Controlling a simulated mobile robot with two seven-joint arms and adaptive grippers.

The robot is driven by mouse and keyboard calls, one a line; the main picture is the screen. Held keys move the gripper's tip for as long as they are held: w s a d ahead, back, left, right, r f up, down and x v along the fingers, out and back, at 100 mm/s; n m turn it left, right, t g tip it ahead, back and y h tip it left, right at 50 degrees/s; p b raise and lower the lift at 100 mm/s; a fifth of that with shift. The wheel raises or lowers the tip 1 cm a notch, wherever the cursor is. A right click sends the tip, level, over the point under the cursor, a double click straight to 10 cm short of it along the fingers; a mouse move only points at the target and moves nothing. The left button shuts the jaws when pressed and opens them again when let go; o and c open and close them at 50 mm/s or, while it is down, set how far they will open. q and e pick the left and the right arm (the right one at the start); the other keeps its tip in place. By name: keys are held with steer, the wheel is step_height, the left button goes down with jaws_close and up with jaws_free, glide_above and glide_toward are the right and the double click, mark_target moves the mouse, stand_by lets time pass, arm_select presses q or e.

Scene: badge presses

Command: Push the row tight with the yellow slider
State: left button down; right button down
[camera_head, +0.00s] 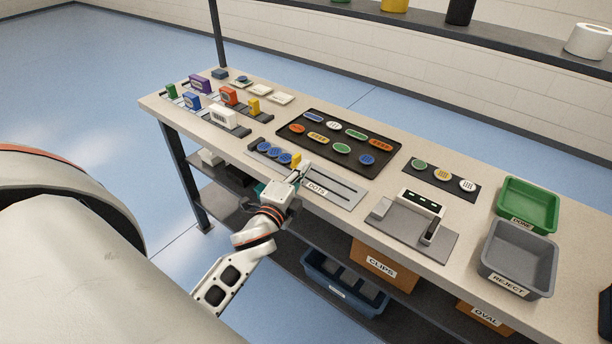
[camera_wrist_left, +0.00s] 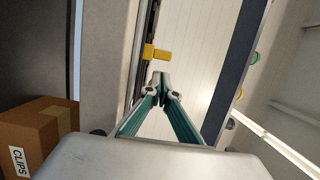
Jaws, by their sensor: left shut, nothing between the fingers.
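The yellow slider (camera_head: 296,159) stands on the grey slotted plate (camera_head: 345,193) labelled DOTS, at the right end of a short row of blue discs (camera_head: 274,153). Any gap between the slider and the last disc is too small to tell. My left gripper (camera_head: 303,168) is shut and empty, at the near right side of the slider. In the left wrist view the slider (camera_wrist_left: 160,54) lies just ahead of the closed fingertips (camera_wrist_left: 160,76), with a small gap visible between them. The blue discs are not seen there. My right gripper is not in view.
A dark tray (camera_head: 290,128) of coloured badges lies behind the plate. A grey press (camera_head: 412,226) stands to its right, then the green bin (camera_head: 528,205) and grey REJECT bin (camera_head: 517,262). Coloured blocks (camera_head: 223,114) stand at left. A CLIPS box (camera_head: 383,265) sits below.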

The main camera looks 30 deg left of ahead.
arm_select(q)
steer(key=shift+a, duration=0.7)
steer(key=shift+a, duration=0.1)
steer(key=shift+w+a+r+p, duration=0.1)
steer(key=shift+a+p, duration=0.45)
